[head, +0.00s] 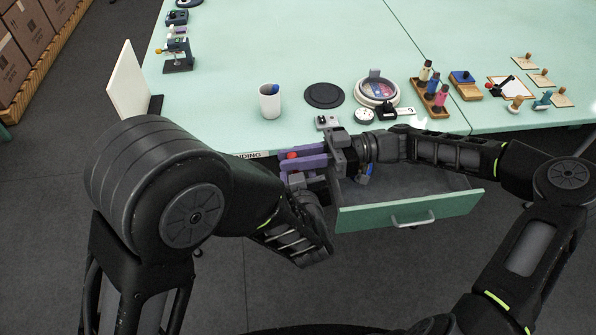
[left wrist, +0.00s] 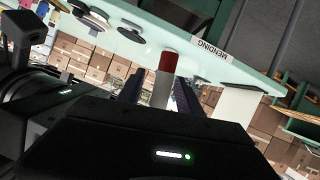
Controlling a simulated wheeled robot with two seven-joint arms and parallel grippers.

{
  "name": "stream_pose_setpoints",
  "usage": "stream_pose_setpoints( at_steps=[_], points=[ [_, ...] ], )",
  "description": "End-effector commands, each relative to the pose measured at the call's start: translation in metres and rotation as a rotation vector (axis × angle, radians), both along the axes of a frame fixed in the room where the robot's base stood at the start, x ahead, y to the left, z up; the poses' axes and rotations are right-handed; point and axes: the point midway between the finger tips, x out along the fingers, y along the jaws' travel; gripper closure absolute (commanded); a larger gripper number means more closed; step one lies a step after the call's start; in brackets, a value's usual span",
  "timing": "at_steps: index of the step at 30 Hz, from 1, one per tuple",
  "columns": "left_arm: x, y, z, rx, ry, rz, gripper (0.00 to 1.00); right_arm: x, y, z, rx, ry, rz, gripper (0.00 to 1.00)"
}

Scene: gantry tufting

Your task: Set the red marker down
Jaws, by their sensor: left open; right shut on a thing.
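The red marker (head: 292,155) shows as a small red spot between the purple fingers of my right gripper (head: 288,157). That gripper is shut on it, at the table's front edge left of the open drawer (head: 405,214). In the left wrist view a red cap on a pale body (left wrist: 168,68) stands out between the dark fingers of my left gripper (left wrist: 158,92). My left gripper is open, just below the right one in the head view, mostly hidden by my arm. The marker's lower end is hidden. I cannot tell whether the left fingers touch it.
On the pale green table (head: 225,60) are a white cup (head: 270,103), a dark disc (head: 324,95), a round dish (head: 377,92) and a wooden rack (head: 430,100) with bottles. A white panel (head: 128,85) stands at left. The table's back middle is clear.

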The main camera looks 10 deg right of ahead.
Motion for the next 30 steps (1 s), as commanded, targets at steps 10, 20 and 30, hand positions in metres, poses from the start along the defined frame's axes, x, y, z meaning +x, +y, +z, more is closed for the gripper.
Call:
stream_pose_setpoints(
  at_steps=[10,20,30],
  points=[
    [-0.0003,-0.0002,0.0003,0.0,0.0,0.0,0.83,0.0,0.0,0.0001,0.0,0.0,0.0,1.0],
    [-0.0004,-0.0003,0.0003,0.0,0.0,0.0,1.0,0.0,0.0,0.0,0.0,0.0,0.0,1.0],
    [-0.0004,-0.0003,0.0003,0.0,0.0,-0.001,1.0,0.0001,0.0,0.0,0.0,0.0,0.0,0.66]
  ],
)
